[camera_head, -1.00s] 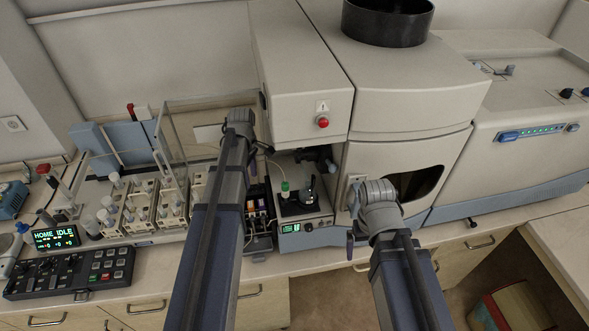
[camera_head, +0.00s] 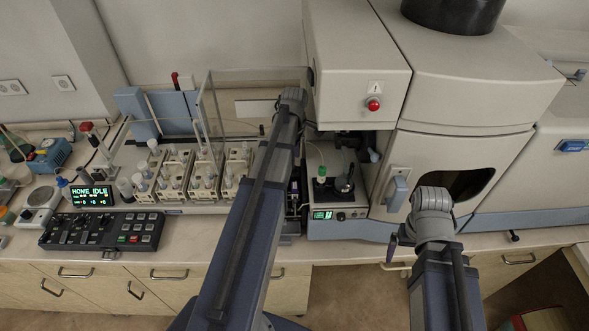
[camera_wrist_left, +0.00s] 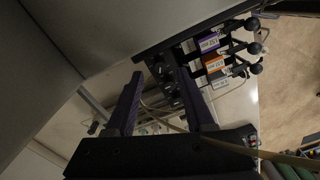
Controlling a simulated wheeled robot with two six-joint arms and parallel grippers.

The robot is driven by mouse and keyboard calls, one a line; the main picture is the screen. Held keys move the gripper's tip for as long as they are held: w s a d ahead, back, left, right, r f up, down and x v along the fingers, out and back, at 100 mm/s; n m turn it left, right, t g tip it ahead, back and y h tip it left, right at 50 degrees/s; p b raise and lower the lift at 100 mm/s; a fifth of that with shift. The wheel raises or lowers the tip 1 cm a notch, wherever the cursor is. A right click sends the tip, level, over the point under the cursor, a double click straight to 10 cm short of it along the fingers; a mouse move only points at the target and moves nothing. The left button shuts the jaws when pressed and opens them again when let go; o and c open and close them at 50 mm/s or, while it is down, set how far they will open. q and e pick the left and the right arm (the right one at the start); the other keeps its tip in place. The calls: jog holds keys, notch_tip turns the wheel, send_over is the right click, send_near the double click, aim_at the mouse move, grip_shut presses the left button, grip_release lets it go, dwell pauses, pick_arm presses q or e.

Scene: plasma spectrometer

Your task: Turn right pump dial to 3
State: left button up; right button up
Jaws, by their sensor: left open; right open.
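A small pump unit (camera_head: 362,228) with a green-lit display and a small front knob stands below the cream housing in the head view. I cannot make out numbers on the knob, nor tell which dial is the right pump dial. My left arm reaches over the bench just left of this unit, and its gripper is hidden in the head view. In the left wrist view my left gripper (camera_wrist_left: 159,74) is open and empty, close to labelled cassettes (camera_wrist_left: 212,62) with black ball-ended levers. My right gripper (camera_head: 391,249) shows only as a dark finger near the bench front edge, right of the unit.
A clear panel (camera_head: 212,110) and several sample racks (camera_head: 205,178) stand left of my left arm. A black control box (camera_head: 103,231) and a HOME IDLE display (camera_head: 93,196) are further left. The large cream instrument (camera_head: 470,95) fills the right. Open floor lies before the bench.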

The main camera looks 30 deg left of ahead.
pick_arm(q)
jog(key=shift+f+b, duration=1.45)
jog(key=shift+f, duration=0.55)
jog(key=shift+c, duration=0.2)
grip_shut()
